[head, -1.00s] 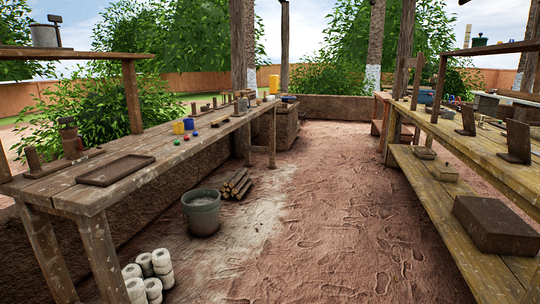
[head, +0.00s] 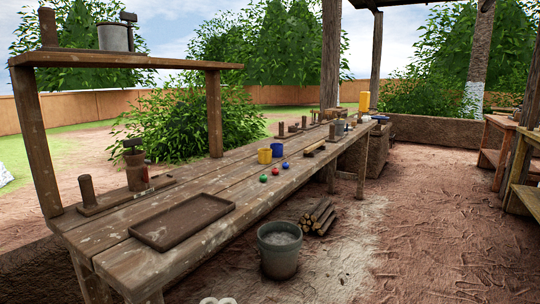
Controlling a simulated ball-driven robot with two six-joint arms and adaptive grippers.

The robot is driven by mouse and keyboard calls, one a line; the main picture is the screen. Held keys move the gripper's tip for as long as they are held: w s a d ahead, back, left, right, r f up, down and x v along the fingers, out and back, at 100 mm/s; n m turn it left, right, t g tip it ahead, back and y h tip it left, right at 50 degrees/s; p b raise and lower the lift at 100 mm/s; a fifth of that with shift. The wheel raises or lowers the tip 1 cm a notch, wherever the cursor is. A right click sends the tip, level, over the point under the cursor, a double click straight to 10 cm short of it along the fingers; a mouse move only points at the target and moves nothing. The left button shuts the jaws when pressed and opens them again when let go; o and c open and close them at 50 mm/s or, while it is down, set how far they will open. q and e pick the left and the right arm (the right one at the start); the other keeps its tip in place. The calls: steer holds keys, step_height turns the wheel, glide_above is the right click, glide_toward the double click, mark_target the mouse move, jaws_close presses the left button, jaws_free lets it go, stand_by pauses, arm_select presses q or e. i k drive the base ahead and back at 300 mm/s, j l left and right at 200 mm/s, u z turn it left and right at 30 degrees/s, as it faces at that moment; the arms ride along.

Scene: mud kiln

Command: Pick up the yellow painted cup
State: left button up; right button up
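A small yellow cup (head: 264,155) stands upright on the long wooden workbench (head: 150,205) at the left, around the middle of its length. A blue cup (head: 277,149) stands just right of it and slightly behind. Neither of my grippers shows in the head view, so their state cannot be seen.
Small green (head: 264,178), red (head: 276,171) and blue balls lie near the cups. A shallow brown tray (head: 182,220) lies on the near bench end. A grey bucket (head: 279,250) and firewood (head: 318,217) stand on the ground beside the bench. The dirt floor at right is clear.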

mark_target(265, 154)
steer(key=i+l+u, duration=0.1)
steer(key=u, duration=0.3)
steer(key=i+l+u, duration=0.1)
steer(key=u, duration=0.25)
steer(key=i+l+u, duration=0.1)
steer(key=u, duration=0.3)
